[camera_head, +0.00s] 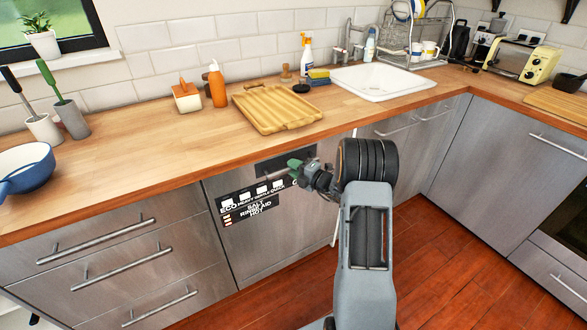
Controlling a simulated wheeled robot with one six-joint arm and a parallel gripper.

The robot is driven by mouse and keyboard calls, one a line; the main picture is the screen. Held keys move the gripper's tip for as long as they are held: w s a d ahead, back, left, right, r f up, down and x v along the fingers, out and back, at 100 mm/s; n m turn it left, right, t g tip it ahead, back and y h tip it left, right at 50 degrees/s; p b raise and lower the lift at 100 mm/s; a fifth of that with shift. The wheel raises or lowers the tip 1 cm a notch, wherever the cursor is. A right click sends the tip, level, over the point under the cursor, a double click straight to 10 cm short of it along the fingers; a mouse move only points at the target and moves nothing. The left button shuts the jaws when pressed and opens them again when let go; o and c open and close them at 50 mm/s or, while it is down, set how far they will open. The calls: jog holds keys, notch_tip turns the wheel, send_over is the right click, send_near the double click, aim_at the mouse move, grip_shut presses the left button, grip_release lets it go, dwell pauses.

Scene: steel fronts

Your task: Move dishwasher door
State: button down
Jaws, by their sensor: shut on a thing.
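The dishwasher door (262,240) is a steel front under the wooden counter. A black strip with white labels (250,203) runs across its upper part. My gripper (293,168) is at the upper right of the door, its greenish fingertips shut on the door's handle (274,176). My wrist and arm hide the right part of the door. A thin pale edge (335,215) shows at its right side. The door stands nearly upright; I cannot tell whether it is fully closed.
Steel drawers with bar handles (122,262) are on the left, and more steel cabinets (480,175) on the right. The counter (150,150) above holds a wooden tray (275,110) and bottles. The red-brown wooden floor (440,270) is clear.

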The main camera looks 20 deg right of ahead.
jog(key=s+d+f+t, duration=0.1)
jog(key=s+f, duration=0.2)
jog(key=s, duration=1.1)
jog(key=shift+d+f+y+b, duration=0.2)
jog(key=shift+d+y+b, duration=0.1)
jog(key=shift+d+b, duration=0.05)
jog(key=shift+s, duration=0.1)
jog(key=c, duration=0.9)
grip_release()
jog(key=shift+r+n, duration=0.1)
jog(key=shift+n, duration=0.2)
jog(key=v, duration=1.3)
jog(key=shift+s+d+p, duration=0.15)
jog(key=shift+s+p, duration=0.15)
jog(key=shift+p, duration=0.05)
